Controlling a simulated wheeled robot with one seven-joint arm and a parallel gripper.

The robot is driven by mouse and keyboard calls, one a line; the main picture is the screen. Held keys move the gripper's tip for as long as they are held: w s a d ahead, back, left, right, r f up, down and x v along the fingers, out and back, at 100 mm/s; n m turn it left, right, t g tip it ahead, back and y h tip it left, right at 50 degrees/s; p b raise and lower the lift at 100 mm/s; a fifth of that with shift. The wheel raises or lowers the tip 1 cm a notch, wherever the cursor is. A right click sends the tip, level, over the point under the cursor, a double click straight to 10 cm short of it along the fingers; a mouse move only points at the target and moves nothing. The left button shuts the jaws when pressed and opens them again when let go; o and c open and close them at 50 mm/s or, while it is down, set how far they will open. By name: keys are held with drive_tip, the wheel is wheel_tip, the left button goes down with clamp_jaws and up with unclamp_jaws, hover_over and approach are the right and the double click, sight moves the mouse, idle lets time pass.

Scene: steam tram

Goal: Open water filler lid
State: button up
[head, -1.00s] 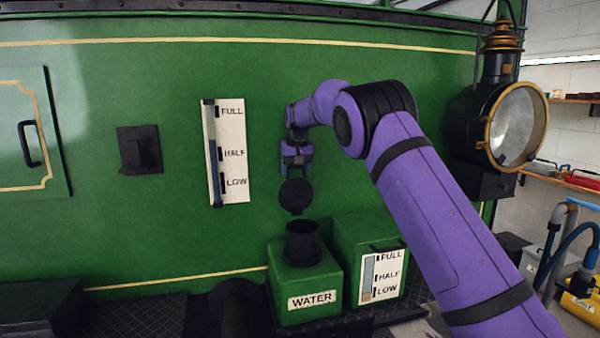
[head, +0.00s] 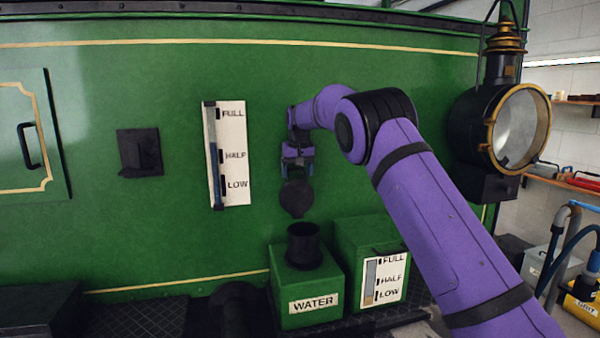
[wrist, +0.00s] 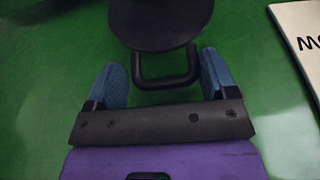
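The water filler is a black neck (head: 303,245) on the green box marked WATER (head: 306,287). Its round black lid (head: 296,198) stands up above the neck, raised clear of the opening. In the wrist view the lid (wrist: 162,20) is at the top, with its black loop handle (wrist: 166,82) below it. My gripper (head: 297,172) is just above the lid. In the wrist view its blue fingers (wrist: 166,82) are spread to either side of the handle, apart from it.
A white level gauge (head: 233,155) is on the green tank side to the left. A second green box (head: 358,240) with a gauge stands right of the filler. A lamp (head: 515,128) is at the far right. The wall around my gripper is clear.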

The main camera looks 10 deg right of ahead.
idle(0.3)
drive_tip(key=v, duration=1)
drive_tip(key=shift+r, duration=0.3)
drive_tip(key=shift+s, duration=0.1)
drive_tip(key=s+d+r, duration=0.2)
drive_tip(key=s+r, duration=0.1)
drive_tip(key=s, duration=0.6)
drive_tip(key=s+d+r+t, duration=0.1)
drive_tip(key=s+d+r, duration=0.15)
drive_tip(key=s, duration=0.75)
drive_tip(key=s+d+r, duration=0.2)
drive_tip(key=s+r, duration=0.1)
drive_tip(key=s, duration=0.6)
drive_tip(key=s+f, duration=0.4)
drive_tip(key=s, duration=0.6)
drive_tip(key=s+f, duration=0.5)
drive_tip(key=s, duration=0.5)
drive_tip(key=s+f+t, duration=0.1)
drive_tip(key=s+f, duration=0.4)
drive_tip(key=s, duration=0.5)
